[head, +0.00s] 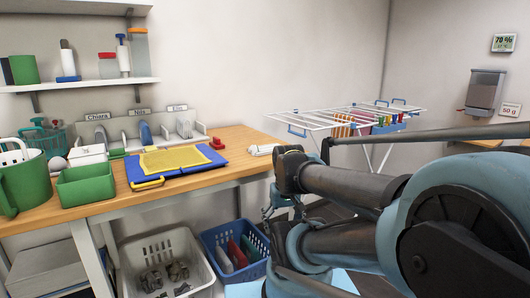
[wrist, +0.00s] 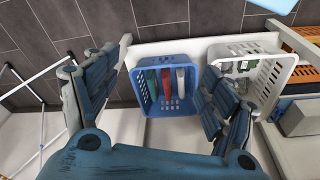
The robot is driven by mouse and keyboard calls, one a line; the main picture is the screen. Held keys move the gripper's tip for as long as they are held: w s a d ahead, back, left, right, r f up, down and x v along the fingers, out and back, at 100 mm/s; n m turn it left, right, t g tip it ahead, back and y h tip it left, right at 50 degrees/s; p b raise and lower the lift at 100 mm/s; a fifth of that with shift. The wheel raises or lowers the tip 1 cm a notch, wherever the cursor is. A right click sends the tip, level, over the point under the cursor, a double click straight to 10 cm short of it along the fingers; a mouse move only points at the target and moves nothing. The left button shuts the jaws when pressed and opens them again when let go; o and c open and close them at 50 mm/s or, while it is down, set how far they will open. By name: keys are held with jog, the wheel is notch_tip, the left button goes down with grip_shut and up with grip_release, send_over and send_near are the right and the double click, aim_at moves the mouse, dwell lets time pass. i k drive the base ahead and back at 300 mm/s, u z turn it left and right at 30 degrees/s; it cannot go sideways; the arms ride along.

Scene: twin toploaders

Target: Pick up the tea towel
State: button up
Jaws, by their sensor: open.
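I cannot tell for certain which cloth is the tea towel. Folded green (head: 234,253), red and white pieces stand in the blue basket (head: 246,272) under the worktop. In the wrist view the green piece (wrist: 151,84), red piece (wrist: 165,84) and white piece (wrist: 181,78) show in the blue basket (wrist: 139,100). An orange striped cloth (head: 341,131) hangs on the drying rack (head: 310,117). My gripper (wrist: 168,62) is open and empty, its fingers apart on either side of the blue basket in the picture. In the head view my arm mostly hides the gripper.
A white basket (wrist: 287,74) with grey things stands beside the blue one. Above is the wooden worktop (head: 250,137) with a blue board (head: 218,157), yellow sheet (head: 172,158) and green bin (head: 87,186). The rack's legs stand near my arm.

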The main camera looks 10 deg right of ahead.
aim_at(256, 151)
jog(key=u, duration=1.55)
jog(key=k, duration=1.1)
jog(key=z, duration=1.9)
jog(key=i, duration=1)
jog(key=u, duration=0.05)
